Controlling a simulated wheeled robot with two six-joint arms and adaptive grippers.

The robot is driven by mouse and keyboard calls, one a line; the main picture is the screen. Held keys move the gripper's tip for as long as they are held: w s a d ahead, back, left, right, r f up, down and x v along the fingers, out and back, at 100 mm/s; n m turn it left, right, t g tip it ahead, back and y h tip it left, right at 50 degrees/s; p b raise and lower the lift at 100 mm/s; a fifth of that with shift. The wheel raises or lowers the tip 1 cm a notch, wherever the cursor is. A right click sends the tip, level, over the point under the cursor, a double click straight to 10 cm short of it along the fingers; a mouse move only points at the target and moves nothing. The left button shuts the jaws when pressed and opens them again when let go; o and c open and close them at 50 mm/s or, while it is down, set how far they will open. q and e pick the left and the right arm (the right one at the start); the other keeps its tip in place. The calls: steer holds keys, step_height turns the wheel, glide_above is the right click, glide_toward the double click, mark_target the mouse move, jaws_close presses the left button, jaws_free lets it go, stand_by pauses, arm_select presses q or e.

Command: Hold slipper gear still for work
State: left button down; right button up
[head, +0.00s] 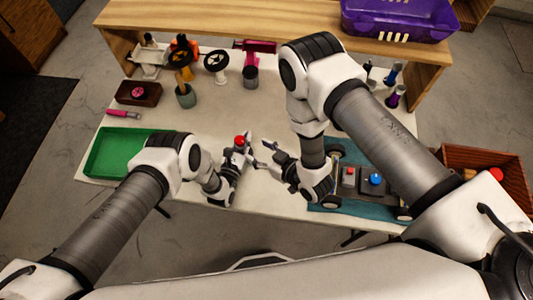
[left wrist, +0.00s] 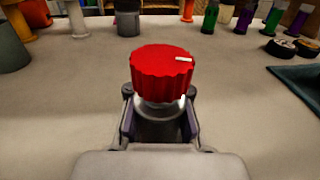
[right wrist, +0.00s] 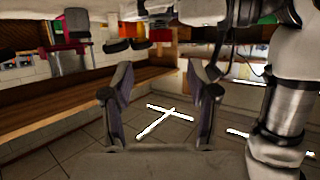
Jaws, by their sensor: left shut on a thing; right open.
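The slipper gear, a red ridged round piece with a white mark on top, shows in the head view (head: 240,141) and upright in the left wrist view (left wrist: 162,72). My left gripper (head: 238,153) is shut on its paler lower part and holds it over the white table; its fingers flank that part in the left wrist view (left wrist: 158,112). My right gripper (head: 264,155) is open and empty, just right of the gear and apart from it. Its spread fingers show in the right wrist view (right wrist: 160,90) with nothing between them.
A car chassis (head: 352,198) with red and blue parts sits on a teal mat (head: 325,207) at right, partly hidden by my right arm. A green tray (head: 105,150) is at left. Several tools and holders stand at the back. The centre table (head: 245,110) is clear.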

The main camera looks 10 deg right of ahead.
steer(key=v, duration=0.3)
steer(key=shift+s+d+r, duration=0.2)
steer(key=shift+s, duration=0.1)
